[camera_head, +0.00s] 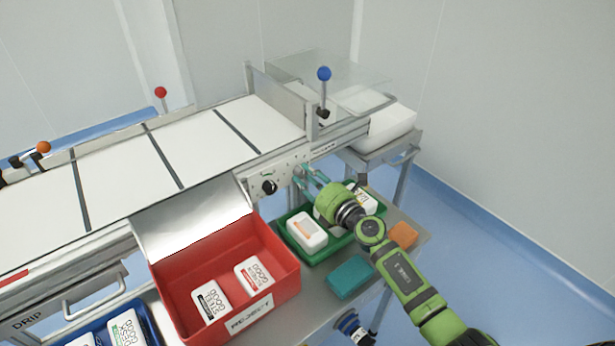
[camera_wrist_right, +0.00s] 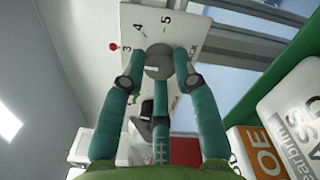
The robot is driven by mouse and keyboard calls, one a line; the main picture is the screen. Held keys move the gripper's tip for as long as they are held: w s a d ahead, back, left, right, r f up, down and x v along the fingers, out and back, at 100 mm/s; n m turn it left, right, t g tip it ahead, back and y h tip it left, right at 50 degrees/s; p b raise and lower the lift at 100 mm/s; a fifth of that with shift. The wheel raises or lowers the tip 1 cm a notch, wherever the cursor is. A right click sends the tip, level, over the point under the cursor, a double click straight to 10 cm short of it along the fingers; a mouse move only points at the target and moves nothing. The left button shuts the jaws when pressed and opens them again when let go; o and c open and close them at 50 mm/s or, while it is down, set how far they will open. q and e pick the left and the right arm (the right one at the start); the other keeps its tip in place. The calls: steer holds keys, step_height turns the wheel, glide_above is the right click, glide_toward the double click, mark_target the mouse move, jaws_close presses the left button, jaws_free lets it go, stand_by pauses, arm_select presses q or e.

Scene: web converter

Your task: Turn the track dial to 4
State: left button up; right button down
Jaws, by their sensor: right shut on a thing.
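The track dial (camera_wrist_right: 158,62) is a grey round knob on a white panel in the right wrist view. The printed numbers 3, 4 and 5 stand around its far side. My right gripper (camera_wrist_right: 160,68) has its teal fingers shut on the dial, one on each side. I cannot tell which number the dial points to. In the head view my right gripper (camera_head: 304,174) reaches the converter's front panel (camera_head: 286,172), and its fingers mostly hide the dial. My left gripper is not in view.
A black knob (camera_head: 269,187) sits left of my fingers on the same panel. A red reject bin (camera_head: 173,295) and a green tray (camera_head: 316,257) stand below. A teal block (camera_head: 350,277) and an orange block (camera_head: 403,235) lie near my right arm.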

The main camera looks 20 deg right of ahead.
steer(key=m+p, duration=0.1)
steer(key=m, duration=0.2)
steer(key=shift+r+m+p, duration=0.1)
steer(key=shift+m+p, duration=0.2)
steer(key=shift+p, duration=0.1)
steer(key=m+p, duration=0.1)
steer(key=m, duration=0.3)
steer(key=shift+m+p, duration=0.3)
steer(key=c, duration=0.9)
jaws_free()
steer(key=shift+c, duration=0.2)
steer(key=shift+s+d, duration=0.1)
steer(key=shift+s, duration=0.1)
steer(key=v, duration=1.1)
steer(key=shift+s, duration=0.3)
